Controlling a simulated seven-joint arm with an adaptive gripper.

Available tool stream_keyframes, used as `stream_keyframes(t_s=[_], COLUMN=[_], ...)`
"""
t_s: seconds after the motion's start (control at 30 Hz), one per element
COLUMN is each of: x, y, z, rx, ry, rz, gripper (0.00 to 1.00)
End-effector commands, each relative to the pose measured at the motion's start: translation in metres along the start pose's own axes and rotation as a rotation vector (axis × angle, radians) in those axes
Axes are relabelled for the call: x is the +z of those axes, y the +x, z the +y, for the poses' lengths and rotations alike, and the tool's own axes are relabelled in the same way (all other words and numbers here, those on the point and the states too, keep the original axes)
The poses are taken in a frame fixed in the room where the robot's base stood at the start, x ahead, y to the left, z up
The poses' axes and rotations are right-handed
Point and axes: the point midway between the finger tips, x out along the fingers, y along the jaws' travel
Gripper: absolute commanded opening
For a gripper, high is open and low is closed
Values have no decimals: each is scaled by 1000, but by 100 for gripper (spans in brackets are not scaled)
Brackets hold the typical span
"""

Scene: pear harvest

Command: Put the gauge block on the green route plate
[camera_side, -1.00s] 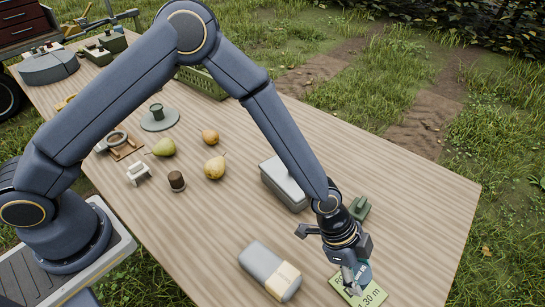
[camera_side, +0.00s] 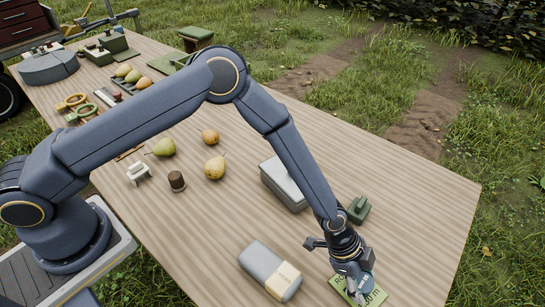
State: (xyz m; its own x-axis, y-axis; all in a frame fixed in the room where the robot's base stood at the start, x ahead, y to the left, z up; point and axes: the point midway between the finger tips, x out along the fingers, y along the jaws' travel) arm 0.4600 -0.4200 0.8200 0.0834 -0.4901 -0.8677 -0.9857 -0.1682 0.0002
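The green route plate (camera_side: 377,297) lies flat at the near right edge of the table, with partly covered printing ending in "m". My gripper (camera_side: 355,286) points down over it, its fingers hiding the plate's middle. A small teal-blue rounded thing (camera_side: 367,282) shows beside the fingers, over the plate. I cannot tell whether the fingers hold it, whether it touches the plate, or whether it is the gauge block. No other thing can be surely named as the gauge block.
A grey case (camera_side: 286,184) and a dark green block-like thing (camera_side: 359,209) stand behind my gripper. A grey and tan block-shaped thing (camera_side: 270,271) lies to its left. Pears (camera_side: 214,168), a dark brown cylinder (camera_side: 177,181) and a white holder (camera_side: 138,172) stand further left.

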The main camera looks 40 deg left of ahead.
Motion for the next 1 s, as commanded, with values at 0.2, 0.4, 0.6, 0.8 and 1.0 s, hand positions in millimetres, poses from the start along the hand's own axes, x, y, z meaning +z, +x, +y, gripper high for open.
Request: stream_keyframes(t_s=[0.2, 0.4, 0.6, 0.8, 1.0], x=[0, 0, -3, -2, -2], y=[0, 0, -17, -62, -102], z=[0, 0, -1, -1, -1], rx=[0, 0, -2, -3, -3], ry=[0, 0, 0, 0, -1], rz=[0, 0, 2, 2, 1], gripper=[76, 76, 76, 76, 76])
